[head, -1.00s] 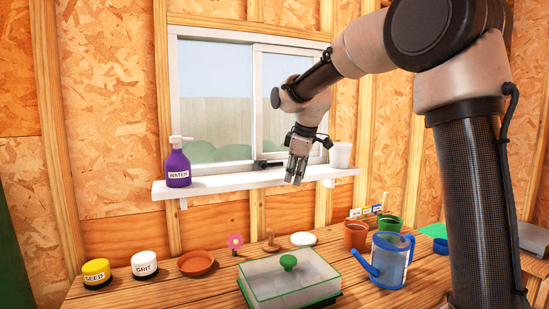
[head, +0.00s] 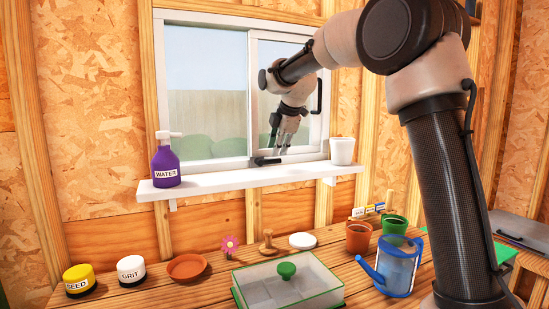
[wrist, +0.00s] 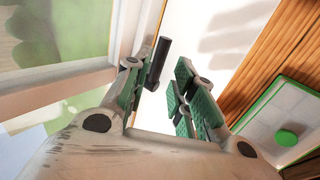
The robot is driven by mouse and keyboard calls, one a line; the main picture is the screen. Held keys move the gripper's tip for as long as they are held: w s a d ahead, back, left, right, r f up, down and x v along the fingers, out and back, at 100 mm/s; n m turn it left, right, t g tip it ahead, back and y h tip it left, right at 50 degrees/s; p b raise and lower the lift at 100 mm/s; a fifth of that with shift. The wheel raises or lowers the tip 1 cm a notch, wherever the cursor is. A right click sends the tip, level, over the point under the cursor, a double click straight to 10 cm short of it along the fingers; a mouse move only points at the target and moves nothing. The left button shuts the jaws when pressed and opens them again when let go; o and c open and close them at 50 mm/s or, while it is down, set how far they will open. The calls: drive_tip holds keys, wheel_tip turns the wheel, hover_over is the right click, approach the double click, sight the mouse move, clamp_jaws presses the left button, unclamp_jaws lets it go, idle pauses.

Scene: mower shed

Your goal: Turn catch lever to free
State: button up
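The catch lever (head: 266,161) is a short black bar low on the white window frame, just above the sill. It lies roughly level in the head view. In the wrist view the black lever (wrist: 158,62) shows beside the tip of the left-hand finger, on the inner side. My gripper (head: 281,150) points down in front of the window, close to the lever's right end. In the wrist view my gripper (wrist: 160,92) is open, its green-padded fingers apart with nothing held. Whether a finger touches the lever cannot be told.
A purple water bottle (head: 166,165) and a white cup (head: 342,151) stand on the white sill (head: 225,181). A black upright handle (head: 318,96) is on the window. Below, the bench holds a green-rimmed clear box (head: 288,284), pots and a blue watering can (head: 397,268).

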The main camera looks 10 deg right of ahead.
sight(269, 161)
drive_tip(key=x, duration=0.5)
drive_tip(key=shift+w+f, duration=0.1)
drive_tip(key=shift+c, duration=0.2)
clamp_jaws()
